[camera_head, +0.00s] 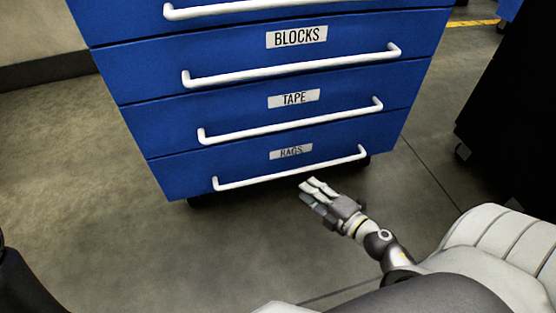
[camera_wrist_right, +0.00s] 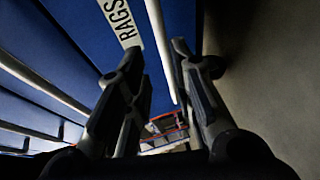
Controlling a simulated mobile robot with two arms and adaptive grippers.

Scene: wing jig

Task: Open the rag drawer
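The rag drawer (camera_head: 185,178) is the lowest drawer of a blue cabinet, labelled RAGS (camera_head: 290,152), and it is shut flush. Its white bar handle (camera_head: 250,181) runs across the front. My right gripper (camera_head: 311,188) is just in front of and slightly below the handle, right of its middle. In the right wrist view, the RAGS label (camera_wrist_right: 120,20) is at the top and the white handle (camera_wrist_right: 160,40) runs between the two spread fingers of my right gripper (camera_wrist_right: 157,55). The fingers look open, not closed on the bar. My left gripper is out of view.
Above are the shut TAPE drawer (camera_head: 240,112) and BLOCKS drawer (camera_head: 200,63), each with a white bar handle. The cabinet stands on casters (camera_head: 202,202). A dark cabinet (camera_head: 510,110) stands at the right. The floor (camera_head: 110,220) in front and to the left is clear.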

